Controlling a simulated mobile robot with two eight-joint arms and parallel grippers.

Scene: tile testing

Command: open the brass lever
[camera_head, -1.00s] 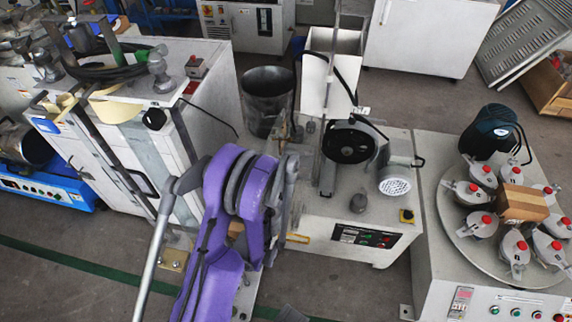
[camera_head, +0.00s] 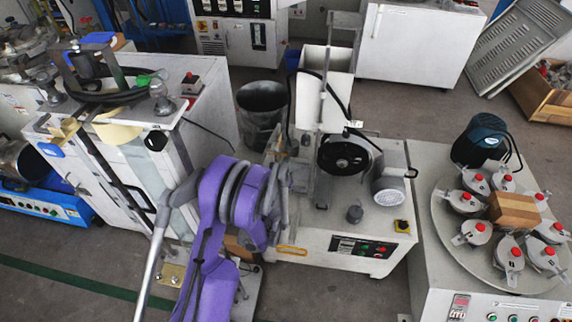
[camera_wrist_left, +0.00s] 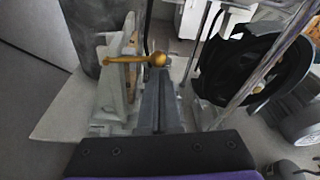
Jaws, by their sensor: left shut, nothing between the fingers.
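The brass lever (camera_wrist_left: 133,61) shows in the left wrist view as a thin golden rod ending in a round ball knob. It lies roughly level across a pale upright bracket (camera_wrist_left: 113,85), with the knob on the right. My left gripper (camera_wrist_left: 161,80) is shut and empty. Its dark fingers point at the knob and end just below it in the picture; I cannot tell whether they touch it. In the head view my purple left arm reaches to the middle machine and largely hides the lever area. My right gripper is not in view.
A black wheel (camera_head: 343,154) and a metal post stand right of the lever on the white machine (camera_head: 385,222). A dark bin (camera_head: 262,104) stands behind. A turntable (camera_head: 450,225) with several red-topped pots is at right, a white cabinet (camera_head: 215,125) at left.

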